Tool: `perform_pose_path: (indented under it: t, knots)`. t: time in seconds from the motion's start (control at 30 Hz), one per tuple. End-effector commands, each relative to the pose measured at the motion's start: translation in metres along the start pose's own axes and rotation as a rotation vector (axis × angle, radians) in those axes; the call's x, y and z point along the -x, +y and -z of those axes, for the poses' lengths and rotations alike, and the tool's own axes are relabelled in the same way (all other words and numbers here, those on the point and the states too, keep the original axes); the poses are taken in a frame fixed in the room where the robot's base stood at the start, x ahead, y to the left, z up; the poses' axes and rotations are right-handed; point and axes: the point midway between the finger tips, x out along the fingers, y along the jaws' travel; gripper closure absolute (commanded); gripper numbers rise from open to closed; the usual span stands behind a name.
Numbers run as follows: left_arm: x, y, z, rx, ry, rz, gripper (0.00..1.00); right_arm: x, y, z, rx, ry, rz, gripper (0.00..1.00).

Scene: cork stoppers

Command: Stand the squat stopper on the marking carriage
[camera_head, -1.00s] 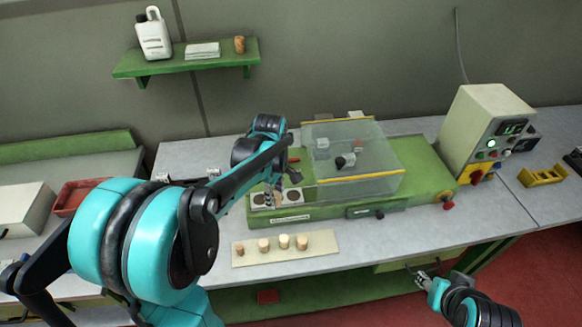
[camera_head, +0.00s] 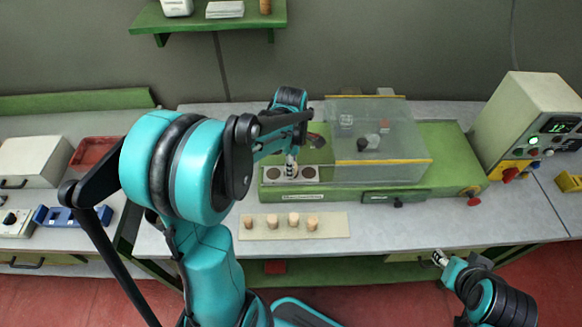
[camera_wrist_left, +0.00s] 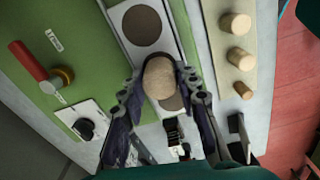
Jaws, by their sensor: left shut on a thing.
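My left gripper (camera_head: 291,174) is shut on a pale cork stopper (camera_wrist_left: 159,76), the squat one as far as I can tell, in the left wrist view. The marking carriage (camera_head: 290,183) is a pale plate with two dark round seats at the left of the green machine. The stopper is above the plate and partly covers one seat (camera_wrist_left: 173,101); I cannot tell whether it touches. The other seat (camera_wrist_left: 142,26) is bare. My right gripper (camera_head: 440,258) is at the lower right, clear of the bench items; its jaws are too small to read.
Several other stoppers (camera_head: 293,219) stand on a cream board (camera_head: 335,224) in front of the machine. A clear cover (camera_head: 405,145) is right of the carriage. A red-handled lever (camera_wrist_left: 30,62) stands behind the carriage. A control box (camera_head: 530,110) is at the right.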

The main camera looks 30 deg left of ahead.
Motion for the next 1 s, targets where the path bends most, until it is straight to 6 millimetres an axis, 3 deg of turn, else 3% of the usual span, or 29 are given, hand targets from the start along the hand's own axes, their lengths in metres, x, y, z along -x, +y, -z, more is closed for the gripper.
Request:
perform_pose_path:
  t: [0.37,0.4,0.47,0.8,1.0]
  knots:
    - [-0.007,0.0,0.0,0.0,0.0,0.0,0.8,-0.003,0.0,-0.002,0.0,0.0,0.0,0.6]
    - [-0.006,0.0,0.0,0.0,0.0,0.0,0.64,-0.003,0.0,-0.002,0.0,0.0,0.0,0.6]
    - [-0.006,0.0,0.0,-0.001,0.0,0.0,0.48,-0.003,0.0,-0.002,0.0,0.0,0.0,0.6]
    - [-0.003,0.0,0.0,-0.001,0.0,0.0,0.48,-0.001,0.0,-0.001,0.0,0.0,0.0,0.6]
    - [0.024,0.0,0.0,-0.001,0.0,0.0,0.48,0.007,0.0,0.005,0.0,0.0,0.0,0.6]
